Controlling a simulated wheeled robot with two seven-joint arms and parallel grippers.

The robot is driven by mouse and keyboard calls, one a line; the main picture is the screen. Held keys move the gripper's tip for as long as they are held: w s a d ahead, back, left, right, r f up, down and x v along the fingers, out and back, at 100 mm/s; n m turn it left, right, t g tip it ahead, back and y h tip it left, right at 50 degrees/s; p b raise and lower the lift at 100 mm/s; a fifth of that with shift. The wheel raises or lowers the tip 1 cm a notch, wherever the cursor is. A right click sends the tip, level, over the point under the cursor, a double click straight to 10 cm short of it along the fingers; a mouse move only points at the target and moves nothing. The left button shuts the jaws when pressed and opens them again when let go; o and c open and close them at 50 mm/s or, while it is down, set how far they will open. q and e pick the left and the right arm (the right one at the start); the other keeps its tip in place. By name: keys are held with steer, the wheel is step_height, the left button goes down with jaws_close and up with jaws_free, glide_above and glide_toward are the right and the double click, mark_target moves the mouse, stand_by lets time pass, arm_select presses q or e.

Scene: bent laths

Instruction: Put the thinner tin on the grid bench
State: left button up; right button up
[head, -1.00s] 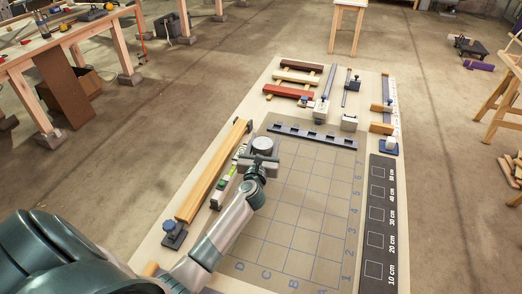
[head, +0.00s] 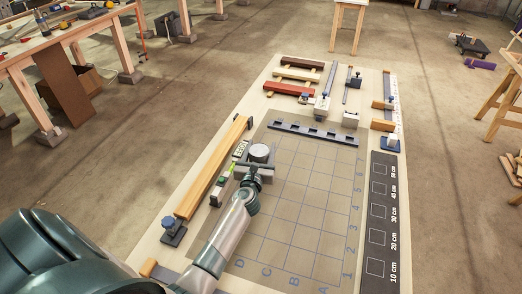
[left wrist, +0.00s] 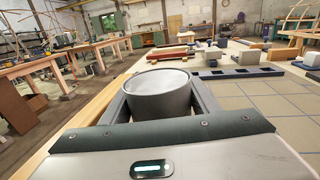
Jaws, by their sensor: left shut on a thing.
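The tin (head: 260,151) is a short grey cylinder with a pale round top, upright. My left gripper (head: 256,166) is shut on it, and its fingers lie on both sides of it in the left wrist view (left wrist: 158,93). The tin is over the left far part of the grid bench (head: 300,212), a tan surface with blue lines, letters and numbers. I cannot tell whether it touches the surface. No second tin shows clearly. My right gripper is out of view.
A long wooden lath (head: 214,168) lies along the left edge, with a small green-marked level (head: 228,172) beside it. A dark slotted rail (head: 312,133) borders the grid's far side. A black size strip (head: 378,220) lies on the right. The grid's middle is clear.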

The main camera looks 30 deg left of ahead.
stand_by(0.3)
arm_select(q)
steer(key=o, duration=1.5)
steer(key=shift+r, duration=0.15)
steer(key=b+v, duration=0.1)
steer(key=v, duration=1.1)
